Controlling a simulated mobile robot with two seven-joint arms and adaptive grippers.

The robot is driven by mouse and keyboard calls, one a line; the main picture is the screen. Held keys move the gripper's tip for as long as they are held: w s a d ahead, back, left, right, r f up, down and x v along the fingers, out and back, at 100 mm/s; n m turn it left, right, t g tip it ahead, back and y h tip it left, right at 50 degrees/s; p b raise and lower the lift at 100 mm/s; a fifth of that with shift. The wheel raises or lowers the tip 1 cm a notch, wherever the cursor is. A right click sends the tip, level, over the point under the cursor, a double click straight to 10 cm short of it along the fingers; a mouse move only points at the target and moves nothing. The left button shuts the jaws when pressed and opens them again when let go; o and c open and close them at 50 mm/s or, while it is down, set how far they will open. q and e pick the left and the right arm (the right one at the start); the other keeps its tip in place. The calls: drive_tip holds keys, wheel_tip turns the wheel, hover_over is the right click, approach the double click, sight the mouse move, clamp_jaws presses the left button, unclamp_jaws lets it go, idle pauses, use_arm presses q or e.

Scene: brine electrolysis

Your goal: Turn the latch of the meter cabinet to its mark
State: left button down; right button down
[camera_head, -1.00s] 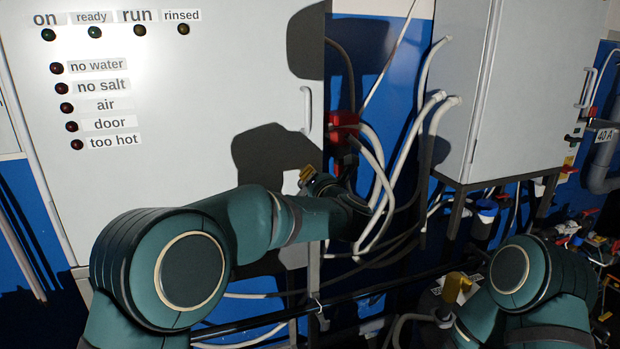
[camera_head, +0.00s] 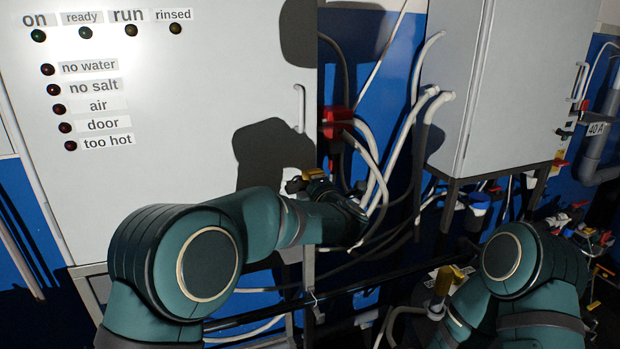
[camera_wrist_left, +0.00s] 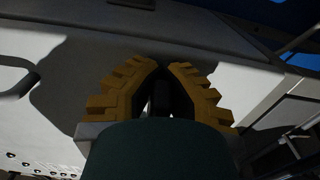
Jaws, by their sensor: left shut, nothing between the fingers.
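A large pale cabinet (camera_head: 215,85) with lamps and labels fills the left of the head view; its door handle (camera_head: 300,108) is at its right edge. The cabinet face (camera_wrist_left: 60,110) also fills much of the left wrist view. I cannot tell whether this is the meter cabinet, and I cannot make out its latch or mark. My left gripper (camera_head: 300,181) is close to the cabinet's lower right, below the handle. In the left wrist view its yellow fingers (camera_wrist_left: 165,66) are shut and empty. My right gripper (camera_head: 447,278) is partly hidden, low in the head view; its jaws are unclear.
A red fitting (camera_head: 335,121) and pale hoses (camera_head: 397,150) fill the space between the cabinets. A dark bar (camera_head: 370,287) crosses low in front.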

use_arm(q)
drive_tip(key=shift+f+m, duration=0.15)
drive_tip(key=shift+m, duration=0.15)
drive_tip(key=c, duration=1)
unclamp_jaws()
drive_tip(key=v, duration=1.2)
